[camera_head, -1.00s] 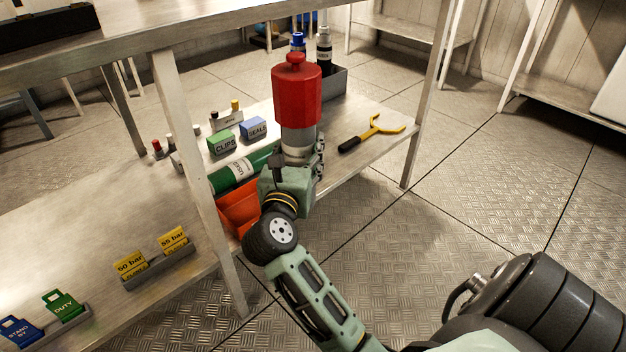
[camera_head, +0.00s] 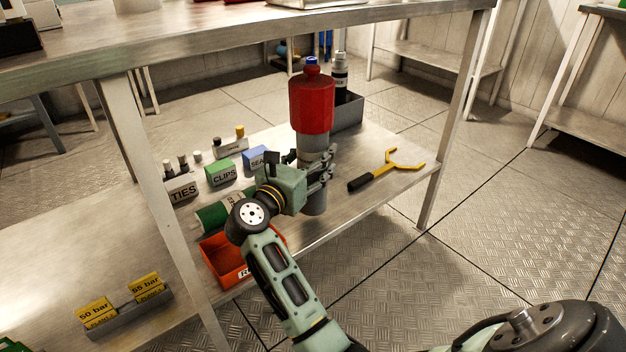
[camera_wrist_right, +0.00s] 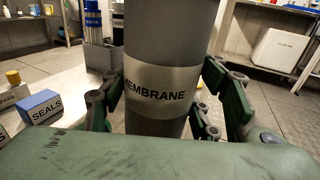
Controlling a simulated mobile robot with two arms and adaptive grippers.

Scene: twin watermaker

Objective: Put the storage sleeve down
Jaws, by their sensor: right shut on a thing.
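The storage sleeve (camera_head: 312,105) is an upright cylinder with a red upper part and a grey lower body. In the right wrist view its grey body (camera_wrist_right: 172,45) carries a band reading "MEMBRANE". My right gripper (camera_head: 318,172) is shut around the grey body below the red part. The sleeve's grey lower end shows beneath the fingers, at the front edge of the lower shelf (camera_head: 375,205). I cannot tell whether it touches the shelf. My left gripper is not in view.
A yellow hook wrench (camera_head: 388,170) lies right of the sleeve. A grey bin (camera_head: 347,112) with bottles stands behind it. Table legs (camera_head: 452,130) flank the shelf.

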